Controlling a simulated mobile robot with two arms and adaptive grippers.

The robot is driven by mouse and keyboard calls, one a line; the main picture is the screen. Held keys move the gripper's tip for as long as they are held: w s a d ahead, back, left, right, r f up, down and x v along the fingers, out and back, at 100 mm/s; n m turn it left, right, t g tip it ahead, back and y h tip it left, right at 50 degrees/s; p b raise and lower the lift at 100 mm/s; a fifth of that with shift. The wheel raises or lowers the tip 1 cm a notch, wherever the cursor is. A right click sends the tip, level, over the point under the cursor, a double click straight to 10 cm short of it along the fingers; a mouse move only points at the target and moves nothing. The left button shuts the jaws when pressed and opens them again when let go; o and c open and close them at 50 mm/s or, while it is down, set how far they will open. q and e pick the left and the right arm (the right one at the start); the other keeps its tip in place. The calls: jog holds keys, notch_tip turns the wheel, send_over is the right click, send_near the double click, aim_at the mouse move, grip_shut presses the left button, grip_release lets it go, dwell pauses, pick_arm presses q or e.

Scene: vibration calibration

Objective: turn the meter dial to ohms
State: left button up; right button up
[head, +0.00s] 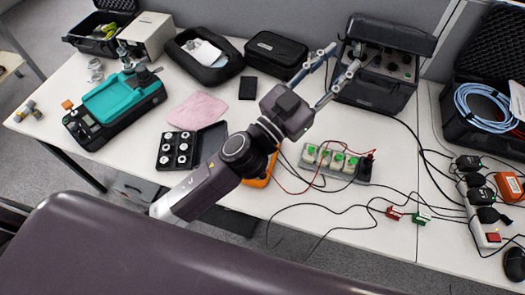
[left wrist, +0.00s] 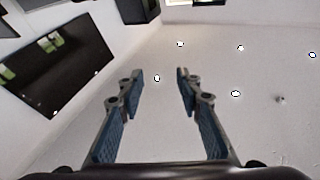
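An orange-edged device (head: 262,172), which looks like the meter, lies on the white table in the head view. My left arm covers most of it, so its dial and face are hidden. My left gripper (head: 346,56) is raised above the table, beyond the orange device, with its fingers pointing up and right. In the left wrist view the two fingers (left wrist: 160,73) stand apart with nothing between them. The meter does not show in the left wrist view. My right gripper is in neither view.
The white table (head: 350,225) carries a socket strip (head: 336,160) with loose cables to the right, and a black case (head: 180,148) of round pieces to the left. A teal-topped instrument (head: 113,98) and a dark open case (head: 380,65) stand farther off.

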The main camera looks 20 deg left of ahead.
pick_arm(q)
jog(key=s+d+m+g+h, duration=0.8)
jog(key=d+m+g, duration=0.4)
jog(key=d, duration=0.1)
jog(key=s+f+m+g+y, duration=0.2)
jog(key=f+g, duration=0.2)
jog(key=f, duration=0.2)
jog(key=s+f+m+g+y, duration=0.3)
jog(key=f, duration=0.4)
jog(key=w+a+f+n+y, duration=0.2)
jog(key=w+a+f+y, duration=0.2)
jog(key=a+f+y, duration=0.6)
jog(key=w+a+f+n+y, duration=0.1)
jog(key=a, duration=0.4)
jog(key=w+a+y, duration=0.1)
jog(key=w+a, duration=0.1)
jog(key=a, duration=0.4)
jog(key=w+a+f+n+y, duration=0.1)
jog(key=a+y, duration=0.1)
jog(key=a, duration=0.3)
jog(key=shift+w+a+f+n, duration=0.3)
jog(key=shift+w+a, duration=0.1)
jog(key=shift+a+f, duration=0.15)
jog(key=shift+a, duration=0.1)
notch_tip(320, 180, down, 7)
jog(key=shift+d+f+p, duration=0.1)
jog(key=shift+f+p, duration=0.1)
jog(key=shift+p, duration=0.7)
